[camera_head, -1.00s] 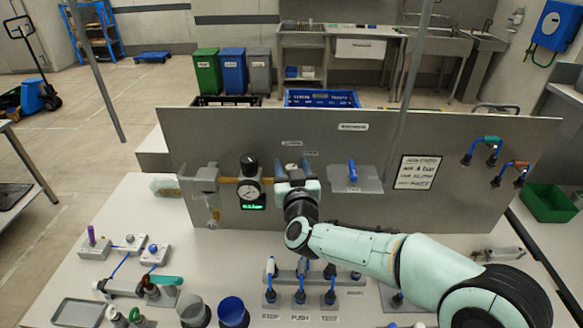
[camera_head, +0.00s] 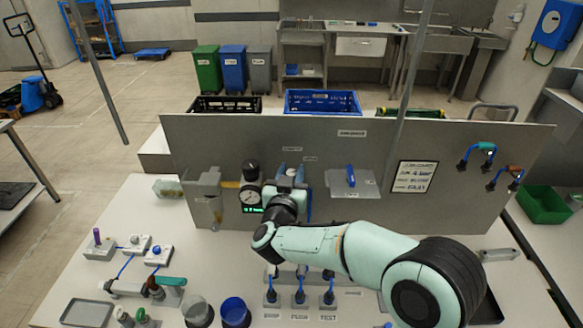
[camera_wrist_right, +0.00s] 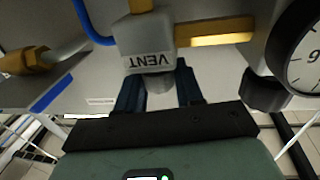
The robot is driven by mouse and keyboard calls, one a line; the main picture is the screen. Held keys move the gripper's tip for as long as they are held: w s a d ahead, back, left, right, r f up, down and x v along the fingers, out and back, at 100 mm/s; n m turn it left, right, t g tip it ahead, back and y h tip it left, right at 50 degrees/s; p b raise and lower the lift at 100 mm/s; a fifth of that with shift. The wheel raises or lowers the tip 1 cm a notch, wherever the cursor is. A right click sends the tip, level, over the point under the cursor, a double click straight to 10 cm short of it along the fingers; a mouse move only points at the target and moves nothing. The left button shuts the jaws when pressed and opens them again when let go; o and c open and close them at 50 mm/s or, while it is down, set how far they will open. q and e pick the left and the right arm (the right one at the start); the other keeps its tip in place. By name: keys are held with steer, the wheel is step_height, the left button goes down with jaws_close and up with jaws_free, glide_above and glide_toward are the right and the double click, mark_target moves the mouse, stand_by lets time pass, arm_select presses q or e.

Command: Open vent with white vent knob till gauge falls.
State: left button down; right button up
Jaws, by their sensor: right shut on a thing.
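The vent block (camera_wrist_right: 158,50), labelled VENT, appears upside down in the right wrist view. The vent knob (camera_wrist_right: 160,84), pale and partly hidden, sits between the two dark fingers. My right gripper (camera_wrist_right: 158,94) is shut on this knob; it also shows in the head view (camera_head: 289,182), against the upright grey panel. The round white gauge (camera_head: 250,195) is just left of the gripper, with a green readout below it partly covered by my wrist. Its dial is cut off at the right edge of the wrist view. Its needle is too small to read. My left gripper is out of view.
Brass pipe (camera_wrist_right: 215,31) runs from the vent block toward the gauge. A grey plate with a blue handle (camera_head: 351,177) is right of my gripper. Cups and small switch boxes occupy the table's left.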

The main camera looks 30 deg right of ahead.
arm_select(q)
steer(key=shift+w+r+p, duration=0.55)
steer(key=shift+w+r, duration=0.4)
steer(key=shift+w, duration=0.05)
arm_select(e)
steer(key=shift+m+g+h, duration=1.2)
steer(key=shift+g+h, duration=0.1)
steer(key=o, duration=0.9)
steer(key=shift+a, duration=0.1)
steer(key=shift+s+a+f, duration=0.1)
steer(key=shift+s+a, duration=0.15)
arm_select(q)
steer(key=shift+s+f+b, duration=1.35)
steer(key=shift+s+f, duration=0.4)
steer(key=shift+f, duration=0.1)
arm_select(e)
steer(key=shift+v, duration=6.3)
steer(key=shift+o, duration=0.3)
steer(key=shift+w, duration=0.1)
